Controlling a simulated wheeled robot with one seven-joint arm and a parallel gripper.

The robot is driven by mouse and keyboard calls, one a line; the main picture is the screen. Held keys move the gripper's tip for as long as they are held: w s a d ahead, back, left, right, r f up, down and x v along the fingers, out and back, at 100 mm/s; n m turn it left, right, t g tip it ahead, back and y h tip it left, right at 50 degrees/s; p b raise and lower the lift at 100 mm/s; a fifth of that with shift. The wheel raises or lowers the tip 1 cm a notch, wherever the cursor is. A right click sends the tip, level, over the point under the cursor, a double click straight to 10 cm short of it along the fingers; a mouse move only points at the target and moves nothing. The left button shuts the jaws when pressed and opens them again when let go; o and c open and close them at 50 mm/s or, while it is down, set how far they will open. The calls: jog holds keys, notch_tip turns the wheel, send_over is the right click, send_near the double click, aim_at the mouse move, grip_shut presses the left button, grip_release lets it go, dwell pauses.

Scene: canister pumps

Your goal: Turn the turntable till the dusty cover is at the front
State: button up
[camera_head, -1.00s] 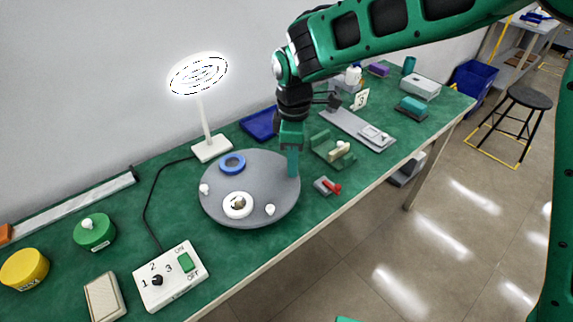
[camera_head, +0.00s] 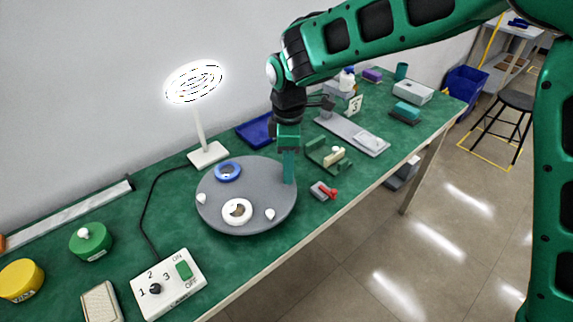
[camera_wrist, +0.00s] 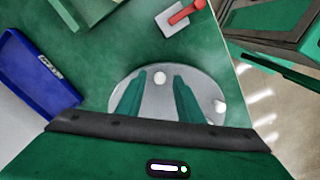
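The grey round turntable (camera_head: 250,170) lies on the green bench. A blue ring-shaped cover (camera_head: 219,172) is toward its back left. A white ring-shaped cover (camera_head: 227,213) with a mottled brown-grey middle is near its front edge; the middle may be dust, but it is too small to tell. White knobs stand at the rim on the left (camera_head: 201,199) and front right (camera_head: 270,214). My gripper (camera_head: 288,180) points down at the turntable's right edge. In the wrist view its fingers (camera_wrist: 159,98) are apart, with a white knob (camera_wrist: 161,77) showing between them; contact is unclear.
A switch box (camera_head: 170,287) stands at the front left, and a white lamp (camera_head: 207,154) behind the turntable. A red-handled clamp (camera_head: 323,190) and a green cradle (camera_head: 318,152) are close to my gripper's right. A blue tray (camera_head: 255,130) lies behind.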

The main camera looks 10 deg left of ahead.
notch_tip(320, 180, up, 11)
jog(key=shift+f, duration=0.15)
dwell(0.5)
